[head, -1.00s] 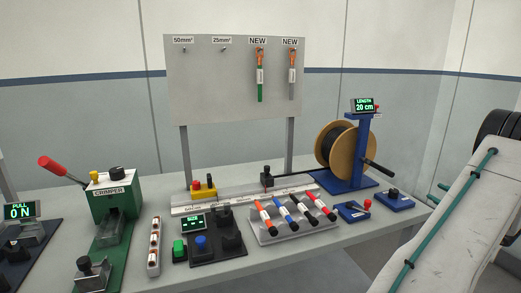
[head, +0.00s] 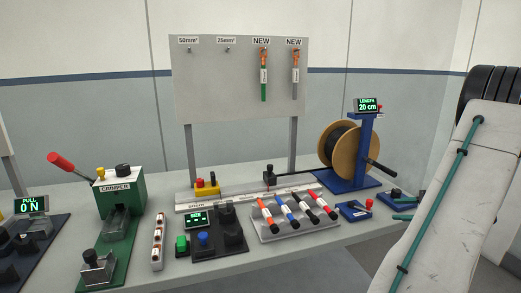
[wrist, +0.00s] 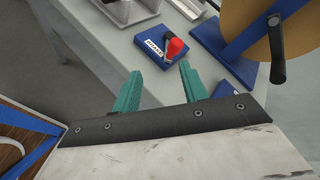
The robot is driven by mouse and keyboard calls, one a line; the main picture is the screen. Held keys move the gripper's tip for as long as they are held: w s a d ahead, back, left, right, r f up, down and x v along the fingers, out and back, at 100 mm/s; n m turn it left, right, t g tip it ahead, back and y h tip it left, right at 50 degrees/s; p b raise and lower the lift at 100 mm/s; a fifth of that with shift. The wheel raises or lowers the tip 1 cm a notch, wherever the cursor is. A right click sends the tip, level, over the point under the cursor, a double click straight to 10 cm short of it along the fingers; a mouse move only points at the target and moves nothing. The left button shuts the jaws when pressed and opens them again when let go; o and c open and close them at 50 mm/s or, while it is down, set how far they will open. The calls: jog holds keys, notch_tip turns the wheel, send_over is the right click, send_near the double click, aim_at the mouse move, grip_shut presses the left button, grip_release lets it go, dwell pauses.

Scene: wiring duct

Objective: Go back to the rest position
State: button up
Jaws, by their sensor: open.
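My gripper (wrist: 160,90) shows in the wrist view as two teal fingers, spread apart with nothing between them. It hangs over the front edge of the bench, near a blue block with a red knob (wrist: 176,47). In the head view my pale arm fills the right side, and teal fingertips show at its left edge beside the blue devices at the bench's right end. Most of the gripper is hidden behind the arm there.
The bench (head: 300,250) carries a green crimper (head: 122,195), a tool rack with several coloured handles (head: 290,226), a cable reel (head: 345,150) and a blue knob block (head: 354,210). A panel (head: 222,80) stands behind. Floor is free in front of the bench.

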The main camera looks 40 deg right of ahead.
jog(key=w+a+r+n+g+y, duration=0.1)
jog(key=w+a+r+n+g, duration=0.25)
jog(key=a, duration=0.55)
jog(key=w+a+r+n+g+y, duration=0.2)
jog(key=w+a+n+g, duration=0.15)
jog(key=a, duration=0.55)
jog(key=w+a+r+n+g+y, duration=0.1)
jog(key=w+a+r+n+g, duration=0.2)
jog(key=a, duration=0.6)
jog(key=s+a+r+n+h, duration=0.2)
jog(key=a+n, duration=0.3)
jog(key=a, duration=0.4)
jog(key=s+a+r+n+g+h, duration=0.1)
jog(key=s+a+n, duration=0.3)
jog(key=a, duration=0.5)
jog(key=s+a+r+n+h, duration=0.3)
jog(key=a+r+n, duration=0.1)
jog(key=a+n, duration=0.4)
jog(key=shift+a+g, duration=0.4)
jog(key=shift+a, duration=0.5)
